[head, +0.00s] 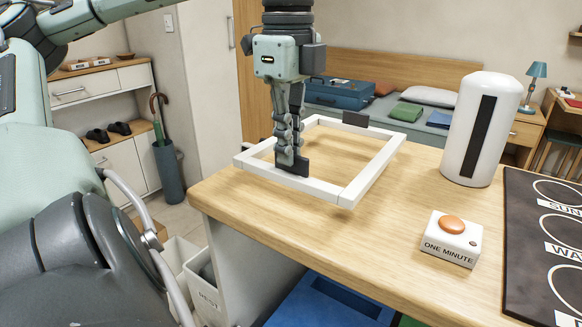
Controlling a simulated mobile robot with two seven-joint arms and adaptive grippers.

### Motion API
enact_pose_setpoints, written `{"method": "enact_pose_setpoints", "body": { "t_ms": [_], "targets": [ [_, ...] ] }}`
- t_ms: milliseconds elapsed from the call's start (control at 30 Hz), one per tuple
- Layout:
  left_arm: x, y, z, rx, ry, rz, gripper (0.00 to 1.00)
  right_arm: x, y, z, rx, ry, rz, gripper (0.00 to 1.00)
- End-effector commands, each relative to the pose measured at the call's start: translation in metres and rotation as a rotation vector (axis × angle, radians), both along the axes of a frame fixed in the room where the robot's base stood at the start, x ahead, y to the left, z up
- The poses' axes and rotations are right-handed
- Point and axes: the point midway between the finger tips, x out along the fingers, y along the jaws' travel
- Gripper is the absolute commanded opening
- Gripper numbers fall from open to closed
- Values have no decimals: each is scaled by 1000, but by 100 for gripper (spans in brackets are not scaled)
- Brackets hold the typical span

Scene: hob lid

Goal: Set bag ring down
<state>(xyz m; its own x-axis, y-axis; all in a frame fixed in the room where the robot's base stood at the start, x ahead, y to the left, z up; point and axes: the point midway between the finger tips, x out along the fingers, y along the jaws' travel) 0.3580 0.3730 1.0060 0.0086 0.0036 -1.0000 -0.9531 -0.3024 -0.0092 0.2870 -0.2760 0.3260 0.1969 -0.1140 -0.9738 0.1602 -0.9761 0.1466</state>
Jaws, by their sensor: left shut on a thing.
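The bag ring, a white square frame (375,176) with a dark tab at its far side, is at the left end of the wooden counter (330,235). My left gripper (291,163) points straight down and is shut on the ring's near side bar. The ring is roughly level, with its left corner close to the counter's left edge. I cannot tell whether it touches the wood or hangs slightly above it. My right gripper is not in view.
A white cylinder (481,130) with a black stripe stands right of the ring. A white "ONE MINUTE" box with an orange button (451,226) sits nearer, beside a dark labelled mat (530,245). A blue bin (330,302) is below the front edge. The counter's front middle is clear.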

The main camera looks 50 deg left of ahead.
Motion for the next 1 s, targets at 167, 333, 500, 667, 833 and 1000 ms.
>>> {"method": "enact_pose_setpoints", "body": {
  "t_ms": [167,333,500,667,833,1000],
  "targets": [
    [0,-3,-19,-3,0,-2,0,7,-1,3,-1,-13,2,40],
    [1,-3,-39,-3,-2,-2,0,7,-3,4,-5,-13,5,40],
    [1,-2,-41,1,-2,-1,0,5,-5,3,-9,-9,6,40],
    [1,-2,-42,0,-1,-1,0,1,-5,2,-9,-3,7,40],
    [1,-2,-42,0,-1,-1,27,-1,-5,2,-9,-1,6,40],
    [1,-2,-42,0,-1,-1,27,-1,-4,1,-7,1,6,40]
  ]
}}
